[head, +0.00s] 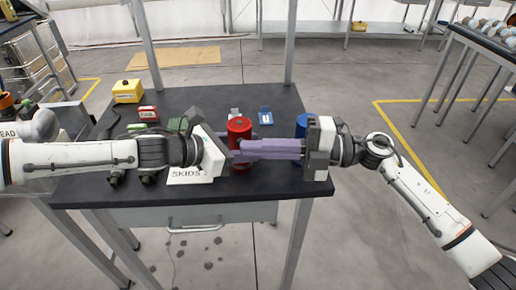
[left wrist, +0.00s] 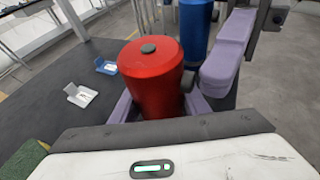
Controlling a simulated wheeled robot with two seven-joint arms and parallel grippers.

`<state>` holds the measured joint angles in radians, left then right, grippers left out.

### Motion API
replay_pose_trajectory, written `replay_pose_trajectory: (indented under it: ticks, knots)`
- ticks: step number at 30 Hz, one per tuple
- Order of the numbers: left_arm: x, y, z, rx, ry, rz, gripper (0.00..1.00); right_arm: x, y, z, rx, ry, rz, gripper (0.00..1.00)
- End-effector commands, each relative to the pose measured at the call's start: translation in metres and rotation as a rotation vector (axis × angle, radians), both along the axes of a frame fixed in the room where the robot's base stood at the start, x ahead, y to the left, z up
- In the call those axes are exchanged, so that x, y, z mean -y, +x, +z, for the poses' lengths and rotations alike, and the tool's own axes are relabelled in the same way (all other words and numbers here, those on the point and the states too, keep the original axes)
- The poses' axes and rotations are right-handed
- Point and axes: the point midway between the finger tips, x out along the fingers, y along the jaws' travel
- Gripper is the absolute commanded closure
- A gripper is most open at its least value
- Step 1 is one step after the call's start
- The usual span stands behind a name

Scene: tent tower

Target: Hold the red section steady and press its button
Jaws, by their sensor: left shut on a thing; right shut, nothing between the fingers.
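The red section (head: 238,128) is an upright red cylinder near the table's front edge. In the left wrist view the red section (left wrist: 150,85) has a dark disc on top and a dark round knob (left wrist: 188,81) on its right side. My left gripper (left wrist: 160,108) is shut on the red section, one purple finger on each side of its body. My right gripper (head: 243,151) is shut and empty, its purple fingers pointing left at the red section. In the left wrist view its fingertips (left wrist: 213,84) are close beside the knob; I cannot tell whether they touch.
A blue cylinder (left wrist: 197,30) stands behind my right gripper. A yellow box (head: 127,91) and a red box (head: 147,113) are at the table's back left. The black table (head: 180,98) has clear room at the back.

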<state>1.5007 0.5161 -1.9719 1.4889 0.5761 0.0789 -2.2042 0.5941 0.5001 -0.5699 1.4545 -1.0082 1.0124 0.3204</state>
Motion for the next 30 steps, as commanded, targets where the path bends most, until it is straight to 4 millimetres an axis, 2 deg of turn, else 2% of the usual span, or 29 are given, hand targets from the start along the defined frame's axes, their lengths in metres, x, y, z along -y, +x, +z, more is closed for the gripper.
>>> replay_pose_trajectory:
  ticks: [5,11,20,25,30]
  knots:
    - [0.0,0.0,0.001,0.001,-0.002,-0.001,0.95,0.0,0.004,0.0,0.001,0.001,0.0,1.0]
    - [0.001,-0.001,0.001,0.001,-0.002,-0.003,0.95,-0.001,0.02,0.0,0.001,0.001,-0.003,1.0]
    - [0.005,-0.004,0.001,0.001,-0.005,-0.014,0.95,0.001,0.022,-0.001,0.002,-0.002,-0.012,1.0]
    - [0.005,-0.005,0.001,0.001,-0.005,-0.016,0.95,0.003,0.014,-0.001,0.002,-0.003,-0.01,1.0]
    - [0.004,-0.004,0.001,0.001,-0.004,-0.013,0.95,0.003,-0.015,0.002,0.002,-0.003,0.004,1.0]
